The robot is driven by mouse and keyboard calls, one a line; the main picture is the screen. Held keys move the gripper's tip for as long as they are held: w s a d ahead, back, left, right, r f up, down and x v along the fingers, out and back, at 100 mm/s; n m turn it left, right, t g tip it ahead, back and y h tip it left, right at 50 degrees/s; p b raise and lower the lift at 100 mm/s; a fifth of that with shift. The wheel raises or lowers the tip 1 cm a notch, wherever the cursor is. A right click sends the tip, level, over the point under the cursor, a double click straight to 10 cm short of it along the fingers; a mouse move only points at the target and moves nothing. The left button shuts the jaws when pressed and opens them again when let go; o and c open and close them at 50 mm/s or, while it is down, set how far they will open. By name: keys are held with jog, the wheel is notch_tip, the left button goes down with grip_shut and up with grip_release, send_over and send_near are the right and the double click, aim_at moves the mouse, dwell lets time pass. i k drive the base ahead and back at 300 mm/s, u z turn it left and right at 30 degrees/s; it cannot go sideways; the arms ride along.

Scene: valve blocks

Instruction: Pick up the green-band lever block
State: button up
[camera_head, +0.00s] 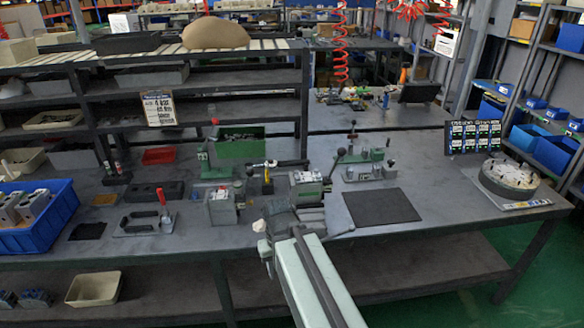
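A grey block with a green band and a white-and-red top (307,190) stands on the workbench, right at the far end of my arm. A rod with a dark ball knob rises at its right, seemingly its lever. A similar grey block with a green band (222,208) stands farther left, apart from my arm. I cannot tell which one the task means. My gripper (281,212) is at the end of my pale green arm, close to the lower left of the nearer block. Its fingers are small and merge with the dark metal, so opening and contact are unclear.
A dark mat (382,207) lies bare to the right. A green fixture (368,166) stands behind it. A round turntable (510,178) is at far right. A blue bin (62,207) with several grey blocks sits at left.

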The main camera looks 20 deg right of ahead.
aim_at(309, 191)
jog(key=i, duration=0.6)
jog(key=u, duration=1.65)
